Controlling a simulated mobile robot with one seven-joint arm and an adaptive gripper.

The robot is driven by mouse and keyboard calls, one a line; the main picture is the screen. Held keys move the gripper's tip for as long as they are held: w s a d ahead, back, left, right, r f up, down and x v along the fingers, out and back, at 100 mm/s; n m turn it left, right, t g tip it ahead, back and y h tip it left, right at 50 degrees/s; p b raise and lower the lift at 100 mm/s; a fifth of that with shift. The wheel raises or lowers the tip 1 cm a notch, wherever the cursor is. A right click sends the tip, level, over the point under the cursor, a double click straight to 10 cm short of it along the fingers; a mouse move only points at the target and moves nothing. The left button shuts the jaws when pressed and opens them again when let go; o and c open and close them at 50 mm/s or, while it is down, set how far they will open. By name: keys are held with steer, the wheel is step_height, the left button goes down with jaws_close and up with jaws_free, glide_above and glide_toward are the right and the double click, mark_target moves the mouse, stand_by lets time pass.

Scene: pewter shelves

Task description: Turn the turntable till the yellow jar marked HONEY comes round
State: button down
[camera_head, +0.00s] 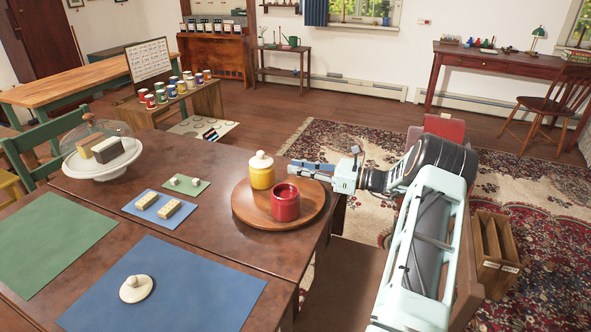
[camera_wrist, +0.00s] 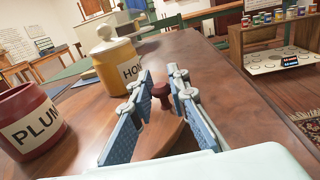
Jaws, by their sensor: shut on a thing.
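The round wooden turntable (camera_head: 240,212) sits near the table's right edge; part of it shows in the wrist view (camera_wrist: 85,115). On it stand the yellow jar (camera_head: 262,176) with a cream lid and the lidless red jar (camera_head: 285,206). In the wrist view the yellow jar (camera_wrist: 118,72) shows "HO" and part of another letter, the rest hidden by a finger. The red jar (camera_wrist: 27,120) reads "PLUM". My gripper (camera_head: 297,170) is at the turntable's far right rim. In the wrist view its fingers (camera_wrist: 160,82) are shut on a dark red knob (camera_wrist: 161,94).
A cream lid (camera_head: 136,289) lies on the blue mat (camera_head: 190,297). Small mats with pale blocks (camera_head: 170,208) lie left of the turntable. A cake stand under a glass dome (camera_head: 97,172) stands at the far left. The table's right edge is close by.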

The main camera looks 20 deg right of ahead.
mark_target(286, 173)
steer(key=shift+w+a+f+n+g+y+b, duration=0.15)
steer(key=shift+w+a+n+g+y+b, duration=0.45)
steer(key=shift+w+n+g+y+b, duration=0.45)
steer(key=shift+w+a+n+g+y+b, duration=0.15)
steer(key=shift+a+n+g+y+b, duration=0.2)
steer(key=shift+n+g+b, duration=0.35)
steer(key=shift+w+a+n+g+y+b, duration=0.25)
steer(key=shift+g+b, duration=0.25)
steer(key=shift+g, duration=0.35)
steer(key=shift+a+r+g+b, duration=0.2)
steer(key=shift+a+g+b, duration=0.05)
steer(key=shift+g+b, duration=0.05)
steer(key=c, duration=1.8)
jaws_free()
steer(key=shift+r, duration=0.1)
step_height(286, 173, up, 10)
steer(key=shift+f, duration=0.1)
steer(key=shift+c, duration=0.7)
